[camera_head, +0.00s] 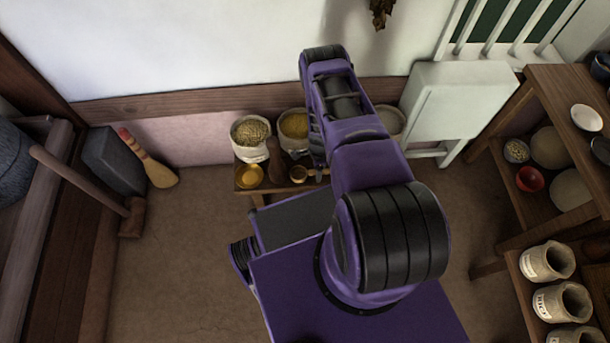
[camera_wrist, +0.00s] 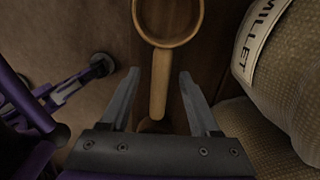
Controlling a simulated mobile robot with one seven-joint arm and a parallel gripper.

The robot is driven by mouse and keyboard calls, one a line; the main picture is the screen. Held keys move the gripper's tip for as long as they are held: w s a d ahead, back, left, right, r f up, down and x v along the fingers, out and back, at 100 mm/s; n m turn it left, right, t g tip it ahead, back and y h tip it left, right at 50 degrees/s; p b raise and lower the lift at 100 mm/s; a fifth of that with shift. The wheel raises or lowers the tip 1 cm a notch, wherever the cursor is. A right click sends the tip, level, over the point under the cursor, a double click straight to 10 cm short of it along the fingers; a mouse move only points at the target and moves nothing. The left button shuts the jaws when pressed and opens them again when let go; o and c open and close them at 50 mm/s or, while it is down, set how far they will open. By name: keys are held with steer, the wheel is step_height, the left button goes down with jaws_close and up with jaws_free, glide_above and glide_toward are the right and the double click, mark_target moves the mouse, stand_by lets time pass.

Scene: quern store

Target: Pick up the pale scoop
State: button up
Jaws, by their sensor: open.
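The pale scoop (camera_wrist: 159,88) is light wood with a round bowl and a straight handle. In the wrist view its bowl is at the top and its handle points down between my two fingers. My gripper (camera_wrist: 159,74) is open, with one finger on each side of the handle and a gap on both sides. In the head view the small pale scoop (camera_head: 298,174) sits on the low wooden bench (camera_head: 262,190) by the wall.
A sack marked MILLET (camera_wrist: 270,65) stands close on the right in the wrist view. A white cabinet (camera_head: 455,100) and shelves (camera_head: 545,85) stand right.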

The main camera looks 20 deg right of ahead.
steer(key=shift+f, duration=0.1)
jaws_close()
stand_by(0.5)
